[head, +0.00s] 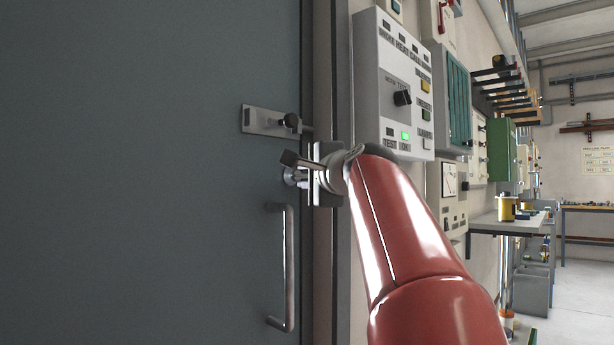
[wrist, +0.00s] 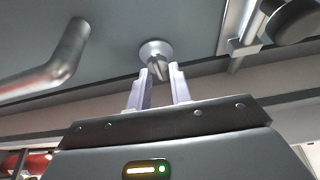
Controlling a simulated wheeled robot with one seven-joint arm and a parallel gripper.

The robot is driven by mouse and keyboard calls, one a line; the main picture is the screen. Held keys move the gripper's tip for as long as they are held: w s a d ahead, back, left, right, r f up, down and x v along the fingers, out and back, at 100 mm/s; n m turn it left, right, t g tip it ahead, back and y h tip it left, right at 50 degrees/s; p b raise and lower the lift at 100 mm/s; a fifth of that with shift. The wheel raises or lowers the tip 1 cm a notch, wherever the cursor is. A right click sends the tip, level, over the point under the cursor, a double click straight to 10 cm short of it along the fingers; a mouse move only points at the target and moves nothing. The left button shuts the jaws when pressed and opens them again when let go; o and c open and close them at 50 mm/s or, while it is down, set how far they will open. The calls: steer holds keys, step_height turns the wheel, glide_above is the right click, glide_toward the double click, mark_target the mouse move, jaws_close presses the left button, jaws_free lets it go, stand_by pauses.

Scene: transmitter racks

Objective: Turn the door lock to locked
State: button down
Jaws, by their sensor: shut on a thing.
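The door lock is a round silver rose with a small thumb-turn (wrist: 156,53) on the grey door. In the wrist view my gripper (wrist: 162,72) has its two pale fingers on either side of the turn's tab, shut on it. The tab is tilted slightly from the fingers' line. In the head view the lock (head: 289,176) shows at the door's right edge, partly covered by my gripper (head: 301,172). The exact angle of the tab is hard to read there.
A slide bolt (head: 262,121) with a black knob sits just above the lock. A bar handle (head: 288,265) stands out below it. A grey control panel (head: 392,85) is on the wall to the right. A bench (head: 492,224) and open floor lie farther right.

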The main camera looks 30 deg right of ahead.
steer(key=c, duration=1.3)
jaws_free()
steer(key=shift+s, duration=0.1)
steer(key=s, duration=0.2)
steer(key=s+b, duration=0.1)
steer(key=s, duration=0.2)
steer(key=s+b, duration=0.1)
steer(key=s, duration=0.1)
steer(key=shift+s+a, duration=0.25)
steer(key=shift+s, duration=0.05)
